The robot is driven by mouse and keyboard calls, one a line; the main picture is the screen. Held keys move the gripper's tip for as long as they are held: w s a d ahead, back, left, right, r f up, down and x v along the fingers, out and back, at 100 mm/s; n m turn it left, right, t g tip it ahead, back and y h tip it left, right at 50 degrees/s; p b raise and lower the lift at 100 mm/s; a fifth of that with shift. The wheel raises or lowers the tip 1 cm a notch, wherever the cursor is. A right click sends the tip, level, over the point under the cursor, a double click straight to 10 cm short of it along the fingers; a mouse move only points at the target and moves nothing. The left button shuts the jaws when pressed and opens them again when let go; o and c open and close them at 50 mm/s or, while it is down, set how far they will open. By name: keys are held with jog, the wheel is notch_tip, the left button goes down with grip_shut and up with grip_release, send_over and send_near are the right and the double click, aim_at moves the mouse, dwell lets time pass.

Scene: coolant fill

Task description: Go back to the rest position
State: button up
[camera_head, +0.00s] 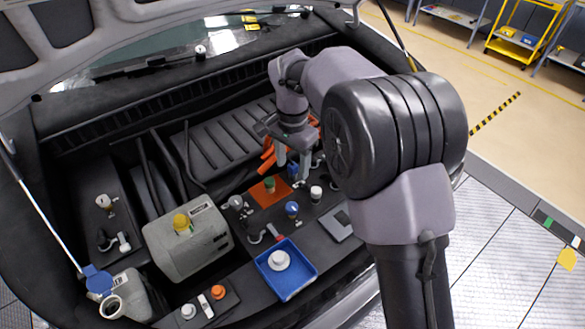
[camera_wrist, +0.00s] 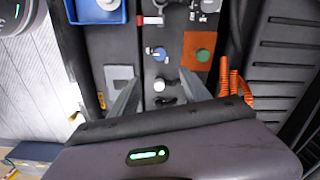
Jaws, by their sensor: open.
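My gripper (camera_head: 293,167) hangs over the right part of the car's engine bay, with its fingers pointing down. In the wrist view its two fingers (camera_wrist: 160,92) are apart, with nothing held between them. A small white-topped cap (camera_wrist: 159,85) shows in the gap, below the fingers; I cannot tell the height between them. A blue-topped knob (camera_head: 292,208) and a green cap (camera_head: 269,184) on an orange plate (camera_head: 284,190) are close by. My arm hides part of the bay's right side.
A blue tray (camera_head: 270,262) with a white cap (camera_head: 280,259) stands at the front. A grey tank with a yellow cap (camera_head: 182,223) is left of it. A reservoir neck (camera_head: 113,306) is open, its blue lid (camera_head: 97,279) raised. Orange cables (camera_head: 267,158) run beside my gripper. The raised hood (camera_head: 130,38) overhangs the bay.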

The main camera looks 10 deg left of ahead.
jog(key=shift+d, duration=0.1)
jog(key=s+d+r+t+y+b, duration=0.2)
jog(key=s+d+r+b, duration=0.1)
jog(key=s+d+r, duration=0.75)
jog(key=s+d+f+t+b, duration=0.1)
jog(key=s+d+t, duration=0.1)
jog(key=s+d, duration=0.3)
jog(key=s+d+f+n+t+b, duration=0.1)
jog(key=s+d, duration=0.4)
jog(key=s, duration=0.5)
jog(key=shift+s+t, duration=0.2)
jog(key=shift+t, duration=0.2)
